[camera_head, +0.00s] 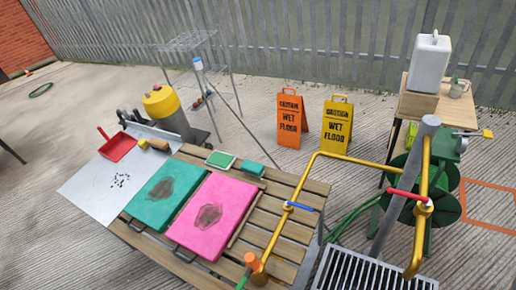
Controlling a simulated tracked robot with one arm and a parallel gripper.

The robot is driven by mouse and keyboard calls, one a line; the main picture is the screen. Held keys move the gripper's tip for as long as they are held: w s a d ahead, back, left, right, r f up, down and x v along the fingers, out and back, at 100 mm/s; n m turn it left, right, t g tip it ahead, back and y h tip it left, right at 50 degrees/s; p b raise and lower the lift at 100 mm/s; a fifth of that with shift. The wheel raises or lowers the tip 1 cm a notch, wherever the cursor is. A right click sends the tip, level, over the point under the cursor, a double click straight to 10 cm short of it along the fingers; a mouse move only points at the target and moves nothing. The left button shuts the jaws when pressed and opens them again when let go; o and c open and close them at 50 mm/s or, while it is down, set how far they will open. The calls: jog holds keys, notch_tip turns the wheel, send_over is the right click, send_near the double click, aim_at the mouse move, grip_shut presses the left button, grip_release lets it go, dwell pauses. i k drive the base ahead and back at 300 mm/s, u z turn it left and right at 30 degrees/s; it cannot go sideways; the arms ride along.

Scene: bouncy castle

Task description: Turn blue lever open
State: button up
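The blue lever (300,206) sits on a valve on a thin yellow pipe (302,182), over the right end of the slatted wooden table. The lever points to the right, roughly crosswise to the pipe. A red lever (406,195) sits on another yellow pipe branch by a grey post (398,200), farther right. The blue-lever pipe runs down to a fitting with an orange part (251,260) and a green hose end. My gripper is not in view.
The wooden table (294,228) holds a pink mat (213,213) and a teal mat (164,192), both stained. A green hose reel (440,205) stands right, behind the post. A metal grate (370,272) lies below. Orange (291,118) and yellow (337,125) wet-floor signs stand behind.

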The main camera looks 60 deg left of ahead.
aim_at(288, 204)
jog(key=u, duration=0.05)
jog(key=k, duration=1.8)
jog(key=u, duration=0.65)
jog(key=i, duration=1)
jog(key=z, duration=0.1)
